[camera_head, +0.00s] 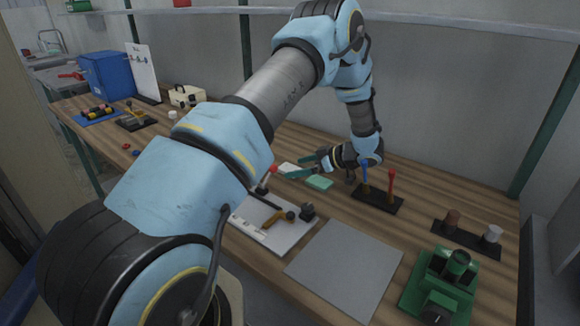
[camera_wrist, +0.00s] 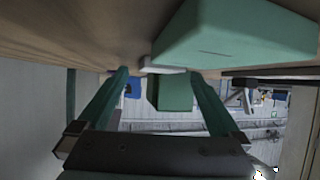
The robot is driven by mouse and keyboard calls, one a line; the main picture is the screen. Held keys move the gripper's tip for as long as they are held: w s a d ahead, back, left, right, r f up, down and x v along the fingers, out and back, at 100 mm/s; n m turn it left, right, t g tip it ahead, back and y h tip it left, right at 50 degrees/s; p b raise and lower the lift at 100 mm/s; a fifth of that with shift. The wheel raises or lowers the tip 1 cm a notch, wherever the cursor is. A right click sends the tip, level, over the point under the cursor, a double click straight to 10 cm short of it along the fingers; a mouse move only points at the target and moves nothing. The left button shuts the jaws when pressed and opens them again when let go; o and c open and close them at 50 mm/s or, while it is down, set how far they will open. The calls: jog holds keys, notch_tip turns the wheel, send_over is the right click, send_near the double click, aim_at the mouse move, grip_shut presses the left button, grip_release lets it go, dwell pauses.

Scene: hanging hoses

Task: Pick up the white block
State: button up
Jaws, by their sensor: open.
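The white block (camera_head: 288,168) lies on the wooden table in the head view, left of the pale green block (camera_head: 319,182). My gripper (camera_head: 294,166) is low over the table, its two teal fingers apart and pointing left towards the white block. In the wrist view my gripper (camera_wrist: 161,73) is open, and a thin part of the white block (camera_wrist: 163,69) shows near the level of the fingertips. I cannot tell whether it touches a finger. The green block (camera_wrist: 235,35) looms large at the upper right, outside the fingers.
A black stand with blue and red pegs (camera_head: 378,198) is close to the right of my wrist. A white board with a lever and clamp (camera_head: 270,232) and a grey plate (camera_head: 345,265) lie nearer the front. A green machine (camera_head: 440,285) stands at the right.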

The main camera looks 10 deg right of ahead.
jog(key=shift+w+a+f, duration=0.3)
jog(key=shift+a, duration=0.15)
jog(key=shift+c, duration=0.2)
jog(key=c, duration=1.4)
